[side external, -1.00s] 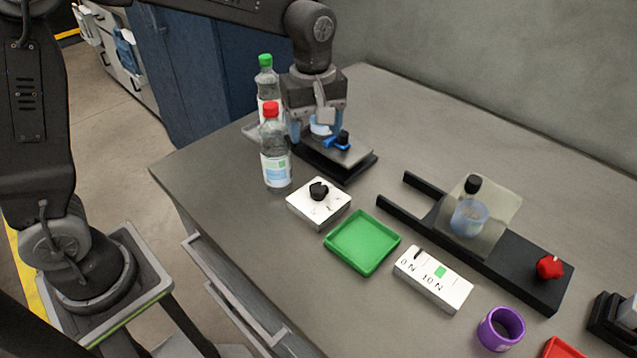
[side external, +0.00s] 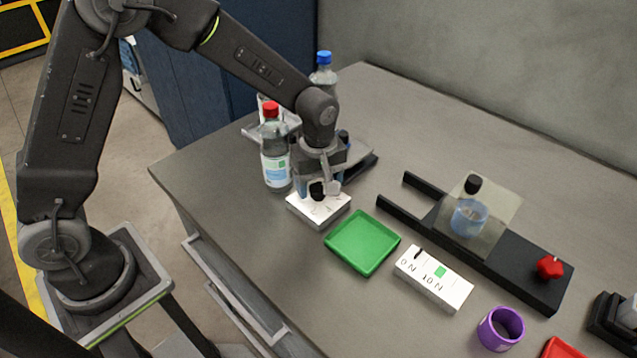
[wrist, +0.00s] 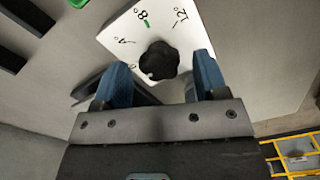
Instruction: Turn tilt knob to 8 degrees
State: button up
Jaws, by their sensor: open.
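The tilt knob is a black lobed knob (wrist: 159,60) on a white box (wrist: 115,38). The box face carries the marks 4°, 8° and 12°, with a green line at 8°. I cannot tell where the knob points. My gripper (wrist: 161,68) is open, its blue fingertips on either side of the knob with visible gaps. In the side external view, my gripper (side external: 318,188) is low over the white box (side external: 330,210) and partly hides the black knob (side external: 317,191).
A red-capped bottle (side external: 275,160) stands close left of my gripper. A black rail fixture (side external: 510,273) with a red knob (side external: 550,267) lies to the right. A blue-capped bottle (side external: 323,75) stands behind.

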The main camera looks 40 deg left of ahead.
jog(key=shift+f, duration=0.3)
jog(key=c, duration=0.9)
